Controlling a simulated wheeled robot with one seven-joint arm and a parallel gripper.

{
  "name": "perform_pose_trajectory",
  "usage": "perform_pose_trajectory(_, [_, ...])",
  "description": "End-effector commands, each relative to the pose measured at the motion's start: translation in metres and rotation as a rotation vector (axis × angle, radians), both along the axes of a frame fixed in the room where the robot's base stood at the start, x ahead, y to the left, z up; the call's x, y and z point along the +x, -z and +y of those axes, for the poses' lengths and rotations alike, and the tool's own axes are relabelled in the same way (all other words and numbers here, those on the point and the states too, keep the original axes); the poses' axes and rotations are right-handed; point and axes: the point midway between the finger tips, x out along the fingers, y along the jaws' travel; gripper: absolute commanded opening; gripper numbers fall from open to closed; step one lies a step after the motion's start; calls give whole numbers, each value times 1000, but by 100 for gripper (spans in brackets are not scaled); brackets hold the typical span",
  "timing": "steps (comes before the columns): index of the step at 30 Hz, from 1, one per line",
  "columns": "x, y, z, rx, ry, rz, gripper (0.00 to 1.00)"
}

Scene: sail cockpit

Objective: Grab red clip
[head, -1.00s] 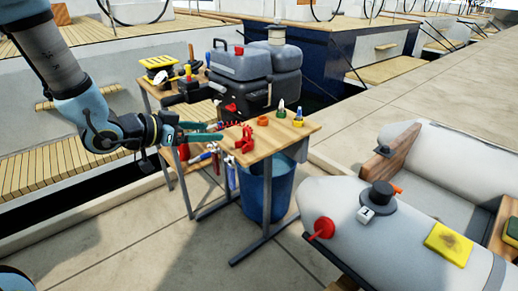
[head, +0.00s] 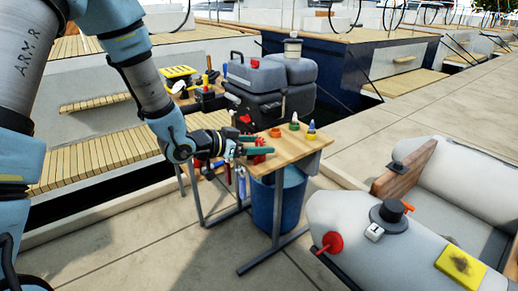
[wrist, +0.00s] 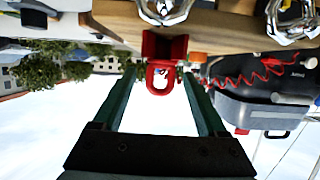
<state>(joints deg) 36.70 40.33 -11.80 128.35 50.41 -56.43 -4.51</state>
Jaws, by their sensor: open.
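The red clip (head: 259,157) stands at the left edge of the small wooden table (head: 294,150). My gripper (head: 268,145) is open, with its green fingers reaching over this edge at the clip. In the head view the fingers partly hide the clip. In the wrist view the red clip (wrist: 165,62) shows between the tips of my open gripper (wrist: 158,75), with a finger on each side. Gaps show between the clip's loop and both fingers.
An orange ring (head: 275,132) and two small bottles (head: 294,122) (head: 311,131) stand on the table. Tools hang below the table edge, near a blue bin (head: 278,197). A grey inflatable boat (head: 370,235) lies at the right.

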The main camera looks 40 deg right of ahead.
Motion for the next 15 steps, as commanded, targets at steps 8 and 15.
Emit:
perform_pose_trajectory(8, [0, 2, -5, 0, -1, 0, 75])
perform_pose_trajectory(15, [0, 2, -5, 0, -1, 0, 51])
